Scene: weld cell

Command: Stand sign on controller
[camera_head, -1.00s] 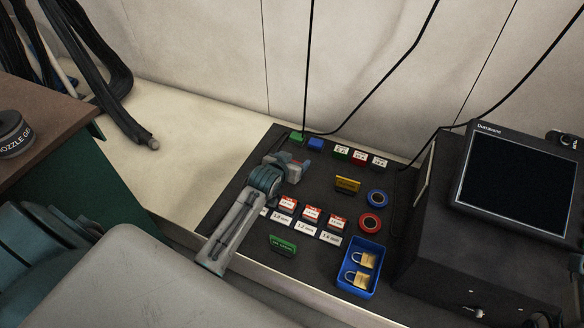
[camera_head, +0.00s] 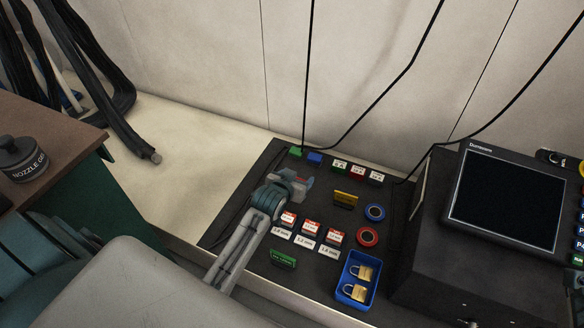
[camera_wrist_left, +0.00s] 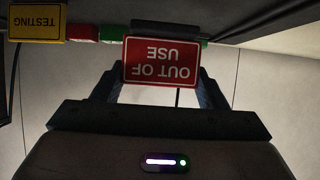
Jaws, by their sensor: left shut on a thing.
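My left gripper (camera_head: 303,185) is above the dark mat, shut on a red sign (camera_head: 309,183), which is small and mostly hidden in the head view. In the left wrist view, the sign (camera_wrist_left: 161,62) reads OUT OF USE upside down, between the two fingers (camera_wrist_left: 160,92). The controller (camera_head: 424,240) is the large black box at the right of the head view, with a dark screen (camera_head: 508,196) marked Duroweld. The gripper is to its left, apart from it. My right gripper is in neither view.
A yellow sign (camera_head: 345,199) stands on the mat (camera_head: 232,218) and reads TESTING in the wrist view (camera_wrist_left: 37,22). Tags, two rings and a blue tray (camera_head: 374,277) with padlocks lie between gripper and controller. Black cables (camera_head: 408,75) hang behind.

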